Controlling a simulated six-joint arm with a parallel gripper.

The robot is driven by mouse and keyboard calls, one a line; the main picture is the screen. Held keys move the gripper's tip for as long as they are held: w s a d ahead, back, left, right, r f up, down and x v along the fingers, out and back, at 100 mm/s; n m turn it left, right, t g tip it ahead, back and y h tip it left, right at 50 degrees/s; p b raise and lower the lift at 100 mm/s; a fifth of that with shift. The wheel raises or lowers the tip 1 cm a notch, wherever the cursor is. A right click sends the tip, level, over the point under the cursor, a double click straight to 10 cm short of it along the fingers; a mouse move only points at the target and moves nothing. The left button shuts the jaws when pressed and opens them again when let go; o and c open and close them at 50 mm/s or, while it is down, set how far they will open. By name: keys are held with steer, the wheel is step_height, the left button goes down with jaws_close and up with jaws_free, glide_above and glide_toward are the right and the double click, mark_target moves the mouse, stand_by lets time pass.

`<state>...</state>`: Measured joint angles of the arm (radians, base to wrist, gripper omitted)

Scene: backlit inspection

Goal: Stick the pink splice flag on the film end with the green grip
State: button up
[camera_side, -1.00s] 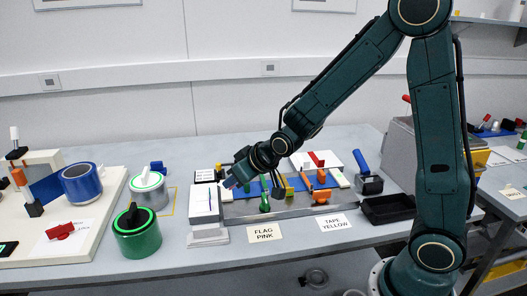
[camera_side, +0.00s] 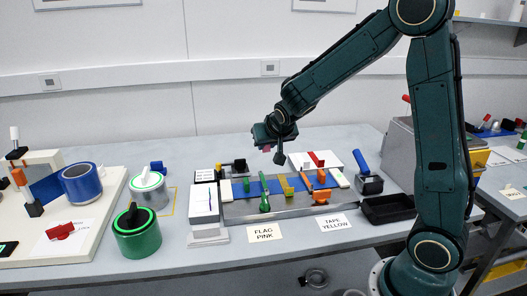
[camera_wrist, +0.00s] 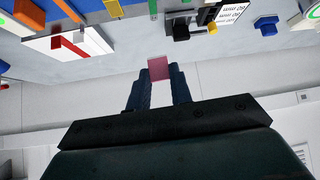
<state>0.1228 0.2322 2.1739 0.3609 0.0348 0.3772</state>
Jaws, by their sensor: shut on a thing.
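My gripper (camera_wrist: 158,88) is shut on the pink splice flag (camera_wrist: 158,68), a small flat pink piece standing out between its fingertips in the wrist view. In the side view my gripper (camera_side: 268,146) is raised above the back of the grey tray (camera_side: 290,207), and a bit of pink shows below it. A green grip (camera_side: 264,206) lies at the front of that tray, in line with a green strip behind it. The flag is well above it and apart from it. I cannot make out the film itself.
A white block (camera_side: 205,204) stands at the tray's left end, with "FLAG PINK" (camera_side: 264,232) and "TAPE YELLOW" (camera_side: 335,222) cards in front. An orange grip (camera_side: 321,197) is on the tray. A black bin (camera_side: 388,209) stands right; a green roll (camera_side: 137,236) stands left.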

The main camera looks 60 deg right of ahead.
steer(key=shift+m+g+h, duration=0.3)
steer(key=shift+m+h, duration=0.3)
steer(key=shift+m, duration=0.2)
steer(key=shift+s+d+f, duration=0.1)
steer(key=shift+d+f, duration=0.4)
steer(key=shift+f, duration=0.3)
steer(key=shift+s+d+f, duration=0.15)
steer(key=shift+d+f, duration=0.35)
steer(key=shift+f, duration=0.3)
steer(key=shift+s+d+f, duration=0.1)
steer(key=shift+d+f, duration=0.4)
steer(key=shift+f, duration=0.3)
steer(key=shift+f, duration=0.15)
steer(key=shift+f, duration=2.75)
steer(key=shift+f, duration=1.2)
